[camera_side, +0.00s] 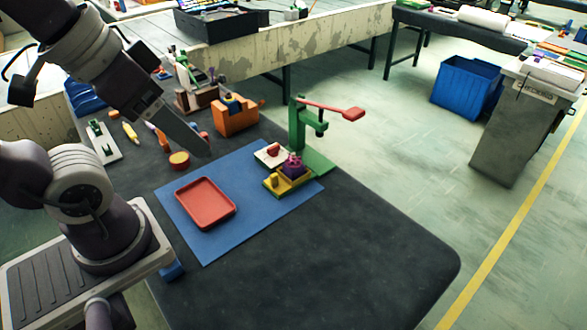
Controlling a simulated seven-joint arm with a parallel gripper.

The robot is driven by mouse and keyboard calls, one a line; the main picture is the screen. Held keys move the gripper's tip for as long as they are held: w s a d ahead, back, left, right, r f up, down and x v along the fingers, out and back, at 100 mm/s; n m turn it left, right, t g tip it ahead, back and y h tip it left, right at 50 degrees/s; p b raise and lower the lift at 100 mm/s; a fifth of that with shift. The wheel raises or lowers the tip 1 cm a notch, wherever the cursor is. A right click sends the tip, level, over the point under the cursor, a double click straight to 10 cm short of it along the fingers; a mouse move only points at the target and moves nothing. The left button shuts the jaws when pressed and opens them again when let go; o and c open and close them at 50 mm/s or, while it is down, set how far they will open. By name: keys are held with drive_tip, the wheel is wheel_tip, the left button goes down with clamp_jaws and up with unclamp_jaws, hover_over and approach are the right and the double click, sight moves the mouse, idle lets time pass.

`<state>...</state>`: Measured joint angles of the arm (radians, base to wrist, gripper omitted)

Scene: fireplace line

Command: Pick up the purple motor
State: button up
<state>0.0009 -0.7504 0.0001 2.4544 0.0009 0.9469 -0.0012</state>
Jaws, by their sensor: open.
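The purple motor (292,165) is small and sits on a yellow holder (290,182) at the right part of the blue mat (252,228). It stands at the foot of a green press (301,125) with a red lever. My gripper (203,150) is open and empty. In the picture it is up and to the left of the motor, over the far left part of the table, clearly apart from the motor. Its fingers overlap each other from this side, so the gap between them is hard to see.
A red tray (206,203) lies on the mat, left of the motor. A white block with a red part (272,155) stands close behind the motor. An orange tape dispenser (237,116) and a yellow roll (179,160) stand further back. The table's front right is clear.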

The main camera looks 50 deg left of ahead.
drive_tip(key=w+d+r+t+h, duration=0.25)
drive_tip(key=w+r, duration=0.35)
drive_tip(key=w, duration=0.6)
drive_tip(key=n+t+y, duration=0.4)
drive_tip(key=n+y, duration=0.2)
drive_tip(key=y, duration=0.4)
hover_over(294, 158)
drive_tip(key=s+d, duration=0.2)
drive_tip(key=s, duration=0.1)
wheel_tip(294, 158, down, 2)
drive_tip(key=f, duration=0.1)
drive_tip(key=shift+g+h, duration=0.25)
drive_tip(key=shift+h, duration=0.2)
wheel_tip(294, 158, down, 35)
drive_tip(key=shift+s+a+r, duration=0.1)
drive_tip(key=shift+a, duration=0.05)
drive_tip(key=x, duration=0.7)
drive_tip(key=shift+a, duration=0.15)
clamp_jaws()
